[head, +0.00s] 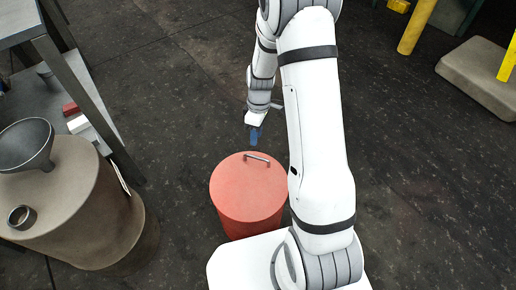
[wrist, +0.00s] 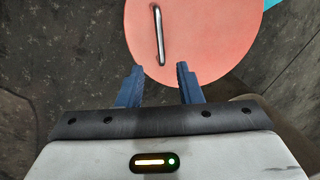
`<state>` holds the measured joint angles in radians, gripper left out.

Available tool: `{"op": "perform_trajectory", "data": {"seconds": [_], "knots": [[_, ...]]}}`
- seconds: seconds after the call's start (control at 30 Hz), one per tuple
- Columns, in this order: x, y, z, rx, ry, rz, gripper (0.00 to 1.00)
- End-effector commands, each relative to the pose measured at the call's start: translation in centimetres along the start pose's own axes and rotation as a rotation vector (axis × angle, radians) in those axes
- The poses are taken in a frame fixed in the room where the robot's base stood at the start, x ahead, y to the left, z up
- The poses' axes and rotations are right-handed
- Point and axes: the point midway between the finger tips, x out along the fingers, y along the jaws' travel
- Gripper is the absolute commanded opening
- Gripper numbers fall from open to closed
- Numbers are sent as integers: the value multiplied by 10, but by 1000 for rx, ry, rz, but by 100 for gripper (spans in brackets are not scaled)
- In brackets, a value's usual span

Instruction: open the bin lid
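The red bin (head: 247,205) stands on the floor in front of my base, upright, with its round lid (head: 236,178) flat on top. A metal bar handle (head: 257,156) sits on the lid near its far edge. In the wrist view the lid (wrist: 205,40) fills the upper middle, and the handle (wrist: 158,35) stands nearly upright in the picture, beyond the fingers. My gripper (head: 254,138) is just beyond the lid's far edge in the head view. In the wrist view its blue fingers (wrist: 160,72) are apart with nothing between them, short of the handle.
A beige drum (head: 85,210) with a grey funnel (head: 27,145) and a small metal cup (head: 21,217) stands left of the bin. A grey shelf (head: 75,95) is behind it. Yellow posts (head: 416,25) and a concrete block (head: 480,75) are far right. The dark floor between is clear.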

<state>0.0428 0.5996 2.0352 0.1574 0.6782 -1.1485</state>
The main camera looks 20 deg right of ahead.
Motion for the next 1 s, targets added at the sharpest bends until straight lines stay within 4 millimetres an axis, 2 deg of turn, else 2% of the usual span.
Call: {"op": "perform_trajectory", "data": {"seconds": [0.17, 0.53, 0.7, 0.97, 1.0], "knots": [[18, 3, -1, -19, -2, -7, 32], [74, 2, -1, -18, -2, -7, 32], [83, 2, -1, -18, -1, -5, 32], [83, 2, -1, -18, -1, -4, 32], [83, 1, -1, -18, -1, -4, 29]]}}
